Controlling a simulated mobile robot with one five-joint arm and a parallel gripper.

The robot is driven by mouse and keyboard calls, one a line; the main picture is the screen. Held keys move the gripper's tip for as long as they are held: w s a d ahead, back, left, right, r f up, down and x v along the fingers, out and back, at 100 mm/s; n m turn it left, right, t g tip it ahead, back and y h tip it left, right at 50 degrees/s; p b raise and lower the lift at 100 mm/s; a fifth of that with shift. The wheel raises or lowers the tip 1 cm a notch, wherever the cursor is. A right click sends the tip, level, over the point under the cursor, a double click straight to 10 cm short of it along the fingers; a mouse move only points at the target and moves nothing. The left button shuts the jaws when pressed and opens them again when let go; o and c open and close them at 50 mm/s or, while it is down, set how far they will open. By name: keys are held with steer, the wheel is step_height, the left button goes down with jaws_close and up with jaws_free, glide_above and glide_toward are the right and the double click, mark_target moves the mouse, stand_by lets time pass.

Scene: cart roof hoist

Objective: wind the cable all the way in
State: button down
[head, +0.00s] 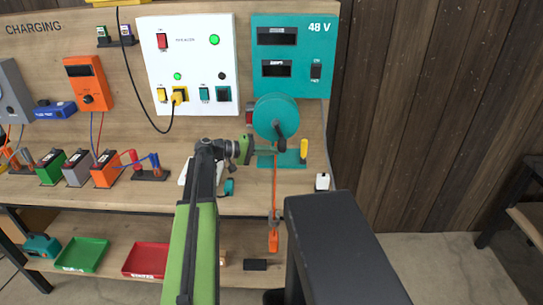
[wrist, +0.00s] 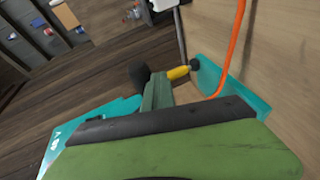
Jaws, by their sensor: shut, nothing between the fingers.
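A teal cable reel (head: 276,116) with a dark crank handle (head: 281,143) is mounted at the right of the bench's back board. The orange cable (head: 274,185) hangs from it past the bench edge to an orange end piece (head: 273,240) below. A yellow-handled lever (head: 304,152) stands right of the reel. My gripper (head: 249,146) is shut and empty, just left of and below the reel. In the wrist view my gripper (wrist: 185,140) fills the bottom. A black knob (wrist: 139,73), the yellow handle (wrist: 178,72) and the cable (wrist: 235,50) show beyond it.
A teal 48 V panel (head: 322,75) is above the reel, and a white power panel (head: 190,100) is to its left. Battery blocks (head: 104,170) stand on the bench at left. Red (head: 146,260) and green (head: 82,255) trays are on the lower shelf.

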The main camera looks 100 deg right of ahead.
stand_by(0.5)
steer(key=w+f+b, duration=0.2)
steer(key=w, duration=1.1)
steer(key=shift+w+a+f+b, duration=0.25)
steer(key=shift+f+b, duration=0.05)
steer(key=shift+b, duration=0.05)
